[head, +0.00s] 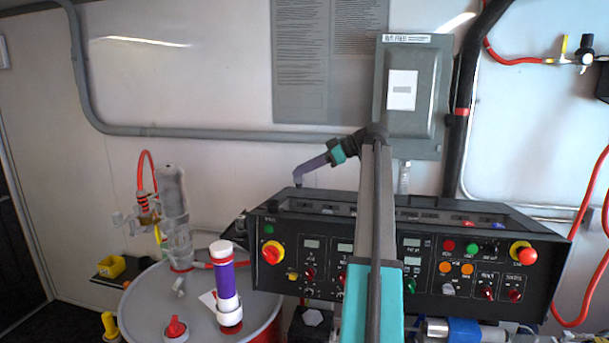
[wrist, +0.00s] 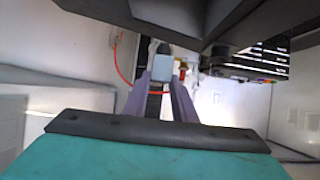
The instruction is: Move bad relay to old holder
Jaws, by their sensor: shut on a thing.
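My gripper (head: 299,178) is over the left end of the black console's recessed top (head: 405,214), its purple fingers slanting down to the left. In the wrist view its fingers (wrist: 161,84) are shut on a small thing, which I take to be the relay. A pale grey-blue block (wrist: 161,70) with a dark end shows between the fingertips. Its markings are too small to read. In the head view the held thing is hardly visible at the fingertips. Small dark, red and blue parts (head: 470,224) sit in the console top. I cannot tell which place is the old holder.
A grey drum (head: 150,310) with a purple-and-white bottle (head: 226,288) and a grey-topped pump (head: 173,190) stands left of the console. A grey electrical box (head: 425,120) is on the wall behind. Knobs line the console front. The air above the drum's left is clear.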

